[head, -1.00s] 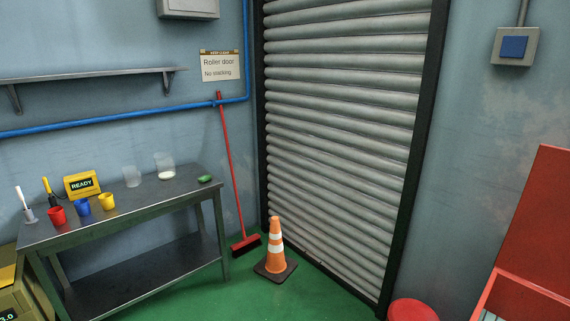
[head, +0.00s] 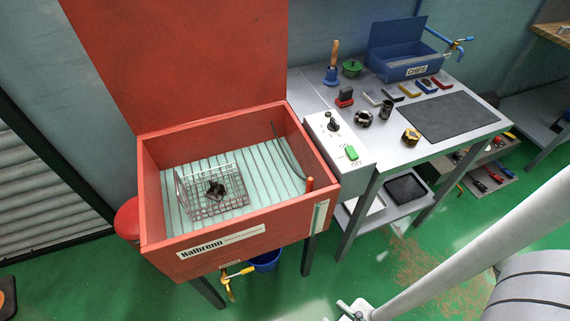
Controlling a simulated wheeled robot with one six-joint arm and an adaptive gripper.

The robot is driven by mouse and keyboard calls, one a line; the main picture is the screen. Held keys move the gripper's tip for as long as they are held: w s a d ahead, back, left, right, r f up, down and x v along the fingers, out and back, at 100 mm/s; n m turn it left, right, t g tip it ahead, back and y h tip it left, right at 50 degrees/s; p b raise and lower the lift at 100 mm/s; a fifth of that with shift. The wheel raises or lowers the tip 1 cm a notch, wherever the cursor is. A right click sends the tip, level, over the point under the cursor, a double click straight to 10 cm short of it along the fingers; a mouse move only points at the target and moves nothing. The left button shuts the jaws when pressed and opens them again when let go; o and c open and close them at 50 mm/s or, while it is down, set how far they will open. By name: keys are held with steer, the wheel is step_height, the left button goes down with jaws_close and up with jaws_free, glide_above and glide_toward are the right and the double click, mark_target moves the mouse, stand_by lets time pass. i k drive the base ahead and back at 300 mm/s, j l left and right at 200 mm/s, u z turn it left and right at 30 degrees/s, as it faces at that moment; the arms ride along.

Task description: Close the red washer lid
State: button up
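The red washer (head: 150,205) stands left of centre in the head view, an open-topped basin on legs with a "Halbrenn" label on its front. Its red lid (head: 185,55) is raised, standing up along the back edge against the wall side. Inside the basin a wire basket (head: 215,190) holds a small dark part (head: 215,188) on a ribbed pale floor. A dark hose curves down inside at the right. My gripper is not in view; pale links of my arm cross the lower right.
Right of the washer is a grey bench with a control box (head: 340,145), a dark mat (head: 447,117), small tools and a blue "CHIPS" bin (head: 405,65). A red round-topped object (head: 128,218) stands left of the washer.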

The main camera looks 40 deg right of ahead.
mark_target(164, 64)
steer(key=z, duration=0.25)
steer(key=i+j+u, duration=0.25)
steer(key=u, duration=0.2)
steer(key=i+j+u, duration=0.25)
steer(key=u, duration=0.25)
steer(key=i+j+u, duration=0.2)
steer(key=i+u, duration=0.45)
steer(key=u, duration=0.25)
steer(key=i+j+u, duration=0.15)
steer(key=i+u, duration=0.2)
steer(key=i, duration=0.4)
steer(key=i+z, duration=0.55)
steer(key=z, duration=0.2)
steer(key=i+j+z, duration=0.1)
steer(key=i+z, duration=0.3)
steer(key=k, duration=0.1)
